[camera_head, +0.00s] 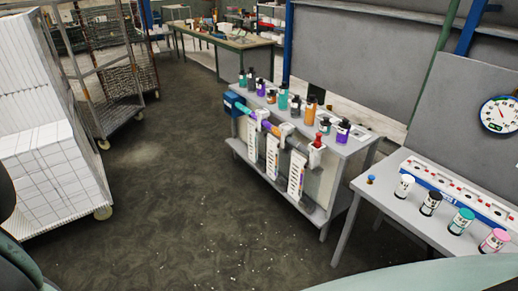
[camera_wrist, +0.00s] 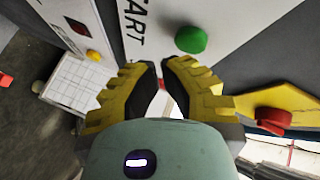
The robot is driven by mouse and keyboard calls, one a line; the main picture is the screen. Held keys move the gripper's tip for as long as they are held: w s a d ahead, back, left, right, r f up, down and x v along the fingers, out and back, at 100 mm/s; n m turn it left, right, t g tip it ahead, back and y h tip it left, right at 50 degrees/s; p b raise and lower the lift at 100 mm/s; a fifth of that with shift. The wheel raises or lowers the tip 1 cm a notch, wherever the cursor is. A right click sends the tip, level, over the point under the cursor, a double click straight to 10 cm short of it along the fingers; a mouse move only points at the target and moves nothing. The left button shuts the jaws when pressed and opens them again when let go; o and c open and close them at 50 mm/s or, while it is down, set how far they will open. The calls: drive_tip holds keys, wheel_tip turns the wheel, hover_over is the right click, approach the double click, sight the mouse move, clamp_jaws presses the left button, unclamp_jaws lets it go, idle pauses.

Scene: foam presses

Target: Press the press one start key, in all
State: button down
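In the wrist view, a round green key (camera_wrist: 191,39) stands on a light panel. Large letters reading "START" (camera_wrist: 134,22) are to its left, partly cut by the frame. Nothing readable tells which press this key belongs to. My gripper (camera_wrist: 162,66) has yellow and black fingers with their tips drawn close together and nothing visible between them. The tips point toward the panel, just below and left of the green key in the picture. I cannot tell how far they are from the panel. The key and my gripper are not visible in the head view.
In the wrist view, a red knob (camera_wrist: 272,118) on a yellow base is right of my gripper; a yellow button (camera_wrist: 93,56) is left. In the head view, a bottle rack (camera_head: 300,125), a table (camera_head: 420,215) with jars and a loaded cart (camera_head: 50,160) surround open floor.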

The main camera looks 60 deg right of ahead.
drive_tip(key=c, duration=1.7)
unclamp_jaws()
drive_tip(key=shift+d, duration=0.15)
clamp_jaws()
drive_tip(key=shift+w+a, duration=0.1)
drive_tip(key=shift+a, duration=0.1)
drive_tip(key=shift+w+a, duration=0.1)
drive_tip(key=shift+a, duration=0.15)
